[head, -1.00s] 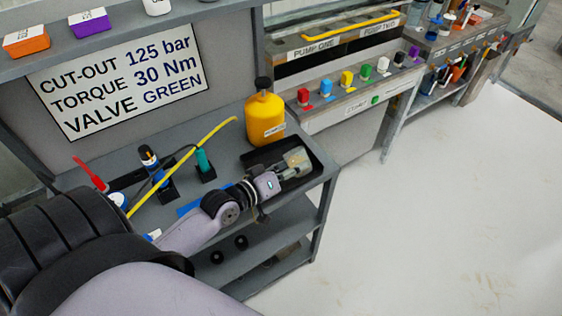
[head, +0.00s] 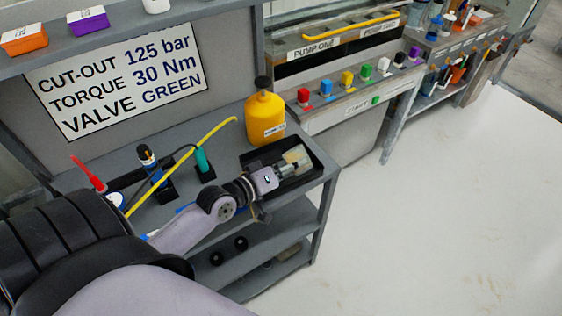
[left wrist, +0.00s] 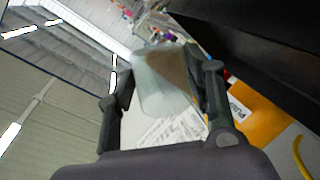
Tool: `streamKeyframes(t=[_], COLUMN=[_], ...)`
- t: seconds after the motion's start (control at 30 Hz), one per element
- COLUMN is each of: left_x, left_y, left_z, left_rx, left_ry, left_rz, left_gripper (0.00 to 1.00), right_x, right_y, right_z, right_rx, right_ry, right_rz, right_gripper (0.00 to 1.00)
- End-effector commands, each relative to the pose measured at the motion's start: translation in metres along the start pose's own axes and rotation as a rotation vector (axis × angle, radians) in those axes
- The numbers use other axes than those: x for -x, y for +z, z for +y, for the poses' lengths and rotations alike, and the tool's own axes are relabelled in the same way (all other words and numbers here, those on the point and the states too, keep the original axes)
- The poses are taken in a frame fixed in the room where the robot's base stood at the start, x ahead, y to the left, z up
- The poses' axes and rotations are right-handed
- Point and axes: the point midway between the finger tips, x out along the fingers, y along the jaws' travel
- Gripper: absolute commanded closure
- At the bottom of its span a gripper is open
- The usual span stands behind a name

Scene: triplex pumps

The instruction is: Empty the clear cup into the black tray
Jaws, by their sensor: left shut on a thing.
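The clear cup (head: 297,156) is in my left gripper (head: 287,168), over the black tray (head: 312,172) at the right end of the grey bench. In the left wrist view the cup (left wrist: 160,82) sits between the two fingers (left wrist: 163,97), which are shut on it. Something brownish shows inside the cup toward its far end. The cup looks tilted, but I cannot tell whether anything is pouring out. My arm and gripper hide part of the tray. My right gripper is not in view.
A yellow bottle (head: 264,118) stands just behind the tray. Open floor (head: 430,220) lies to the right.

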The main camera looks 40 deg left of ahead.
Motion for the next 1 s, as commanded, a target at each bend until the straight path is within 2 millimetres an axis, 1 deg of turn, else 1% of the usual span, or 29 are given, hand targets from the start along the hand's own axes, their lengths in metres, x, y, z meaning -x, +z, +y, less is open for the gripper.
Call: streamKeyframes(t=[1.0], left_x=[0.0016], left_y=[-0.0047], left_z=[0.0045], left_rx=[0.134], left_ry=[0.019], left_rz=[-0.022], left_gripper=[0.81], right_x=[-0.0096], right_y=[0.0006], right_z=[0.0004], right_rx=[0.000], right_ry=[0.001], right_rz=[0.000], right_gripper=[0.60])
